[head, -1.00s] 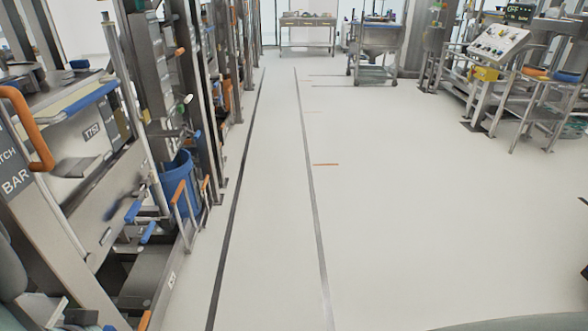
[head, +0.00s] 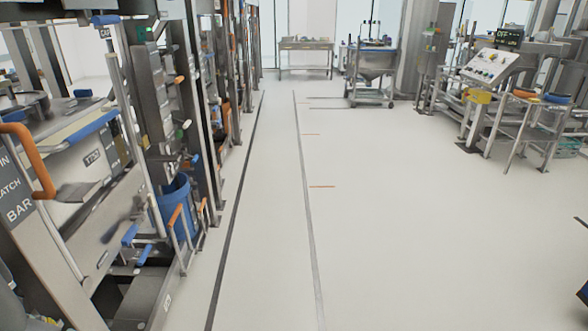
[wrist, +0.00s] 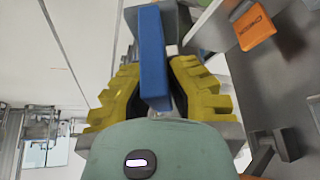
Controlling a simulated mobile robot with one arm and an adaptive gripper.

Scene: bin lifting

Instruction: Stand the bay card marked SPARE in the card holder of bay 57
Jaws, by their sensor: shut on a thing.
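In the wrist view my gripper (wrist: 155,95) has yellow ribbed fingers on both sides of a narrow blue piece (wrist: 152,55) and is shut on it. The blue piece stands lengthwise between the fingers. No wording shows on it, so I cannot tell whether it is the SPARE card. My gripper does not show clearly in the head view. I cannot make out a bay 57 sign or its card holder in either view.
Tall metal racks with a blue bucket (head: 174,205) and an orange handle (head: 38,165) line the left. A wheeled hopper (head: 372,72) and a table (head: 306,57) stand far ahead. A control console (head: 494,65) stands at right. The middle floor (head: 420,200) is clear.

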